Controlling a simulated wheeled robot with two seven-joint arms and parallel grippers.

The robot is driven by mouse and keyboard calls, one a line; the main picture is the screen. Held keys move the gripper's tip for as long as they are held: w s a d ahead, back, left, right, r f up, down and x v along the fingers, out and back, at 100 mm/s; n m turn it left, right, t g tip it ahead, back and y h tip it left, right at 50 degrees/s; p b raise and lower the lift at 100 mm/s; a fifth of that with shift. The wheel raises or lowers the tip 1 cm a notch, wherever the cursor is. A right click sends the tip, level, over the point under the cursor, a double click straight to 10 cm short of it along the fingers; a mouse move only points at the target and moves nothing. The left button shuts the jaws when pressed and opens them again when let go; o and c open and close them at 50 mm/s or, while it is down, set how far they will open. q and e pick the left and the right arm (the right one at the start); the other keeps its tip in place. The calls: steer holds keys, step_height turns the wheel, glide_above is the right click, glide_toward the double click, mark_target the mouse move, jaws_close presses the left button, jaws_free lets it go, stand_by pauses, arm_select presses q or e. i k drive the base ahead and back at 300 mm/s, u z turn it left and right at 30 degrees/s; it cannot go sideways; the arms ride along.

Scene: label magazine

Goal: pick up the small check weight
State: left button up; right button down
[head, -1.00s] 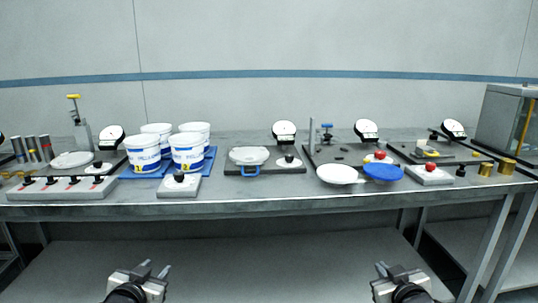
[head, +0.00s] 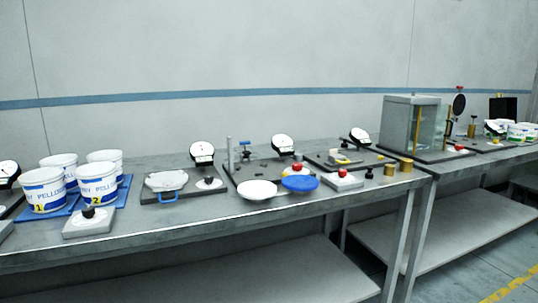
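Two brass cylinders that look like check weights stand at the right end of the near bench (head: 330,203). The smaller brass weight (head: 389,171) is on the left, and the larger brass weight (head: 406,165) is just right of it, close to the bench corner. A small black knobbed piece (head: 369,173) stands to their left. Neither of my grippers is in the head view now.
A glass-fronted grey cabinet (head: 410,122) stands behind the weights. A white block with a red button (head: 342,181), a blue disc (head: 300,184) and a white dish (head: 257,190) lie to the left. White buckets (head: 98,183) stand far left. A second bench (head: 480,160) continues right.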

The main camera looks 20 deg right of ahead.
mark_target(389, 170)
steer(key=z, duration=1.4)
steer(key=i, duration=0.6)
steer(key=z, duration=0.1)
